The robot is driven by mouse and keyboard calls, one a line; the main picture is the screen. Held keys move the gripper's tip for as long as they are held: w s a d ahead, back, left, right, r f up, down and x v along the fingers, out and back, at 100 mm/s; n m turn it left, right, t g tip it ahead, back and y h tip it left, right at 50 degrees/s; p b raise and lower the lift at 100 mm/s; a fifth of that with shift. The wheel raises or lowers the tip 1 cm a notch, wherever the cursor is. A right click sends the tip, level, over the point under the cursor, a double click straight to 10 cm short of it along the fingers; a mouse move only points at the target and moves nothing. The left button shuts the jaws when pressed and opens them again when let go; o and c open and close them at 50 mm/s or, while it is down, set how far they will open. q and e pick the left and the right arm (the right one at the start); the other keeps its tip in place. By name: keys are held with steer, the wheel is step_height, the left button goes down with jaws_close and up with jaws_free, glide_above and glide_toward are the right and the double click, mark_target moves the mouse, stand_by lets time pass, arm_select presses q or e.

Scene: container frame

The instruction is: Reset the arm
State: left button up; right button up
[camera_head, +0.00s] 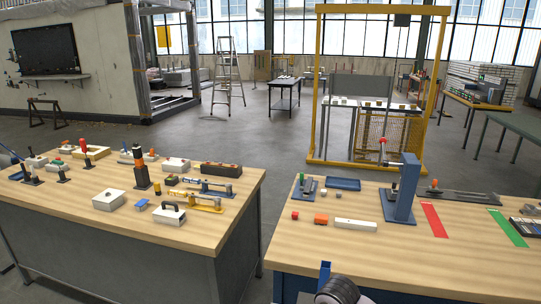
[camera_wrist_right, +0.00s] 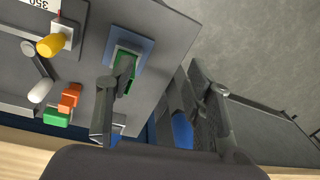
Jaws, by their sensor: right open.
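My right gripper (camera_wrist_right: 158,95) is open in the right wrist view, its dark fingers spread apart with nothing held between them. The left finger overlaps a green part on a blue plate (camera_wrist_right: 140,48), which is fixed to a grey panel (camera_wrist_right: 178,38); I cannot tell whether they touch. In the head view, a dark rounded part of my arm (camera_head: 338,290) shows at the bottom edge, in front of the right workbench. My left gripper is not in view.
The panel also carries a yellow knob (camera_wrist_right: 52,45), a white handle (camera_wrist_right: 40,91) and an orange block (camera_wrist_right: 69,97). The left workbench (camera_head: 215,243) and right workbench (camera_head: 300,248) hold many small fixtures. A blue upright post (camera_head: 405,190) stands on the right bench. Floor shows between the benches.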

steer(key=s+a+f+n+t+y, duration=0.2)
steer(key=s+a+f+n, duration=0.1)
steer(key=s, duration=0.7)
steer(key=s+d+t+h, duration=0.1)
steer(key=s+d+h, duration=0.2)
steer(key=s+d, duration=0.85)
step_height(320, 180, down, 33)
steer(key=s+d+g+b, duration=0.1)
steer(key=s+b, duration=0.1)
steer(key=b, duration=0.4)
steer(key=s+d+f+g+b, duration=0.1)
steer(key=s+d+f+b, duration=0.2)
steer(key=s+f, duration=1.2)
step_height(320, 180, down, 4)
steer(key=shift+s+r+b, duration=0.1)
steer(key=shift+s+b, duration=0.25)
steer(key=shift+b, duration=0.2)
